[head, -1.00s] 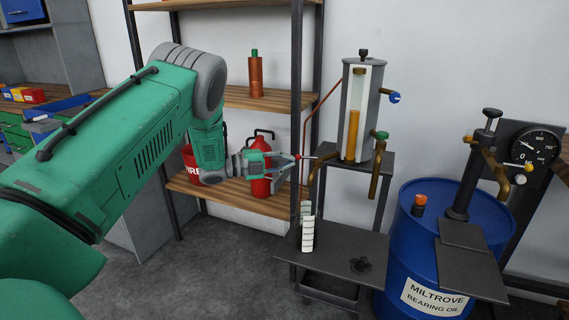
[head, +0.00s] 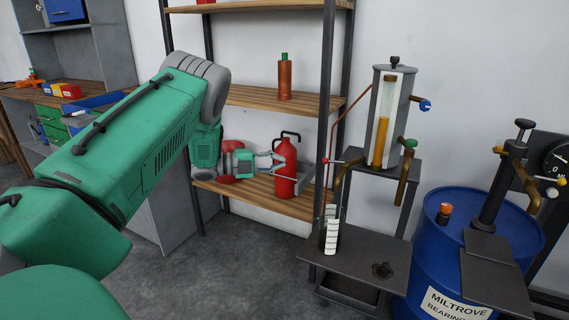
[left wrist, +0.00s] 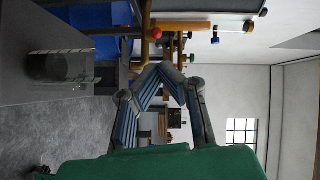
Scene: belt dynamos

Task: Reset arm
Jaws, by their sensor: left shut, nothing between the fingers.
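My left arm (head: 140,130) is green and reaches in from the left. Its gripper (head: 284,163) is shut and empty, in front of the red can on the shelf and left of the oil dispenser. In the left wrist view the fingertips (left wrist: 160,72) come together with nothing between them. The oil dispenser (head: 402,115) has an amber sight column, and a lever with a red knob (head: 326,161) at its lower left. The gripper is apart from this knob. The red knob also shows in the left wrist view (left wrist: 156,33). My right gripper is not in view.
The wooden shelf rack (head: 300,207) stands behind the gripper, with a red can (head: 286,175) and a copper bottle (head: 285,80). A blue oil drum (head: 425,262) and a dark metal bench (head: 345,258) stand right. The grey floor (head: 235,265) in front is clear.

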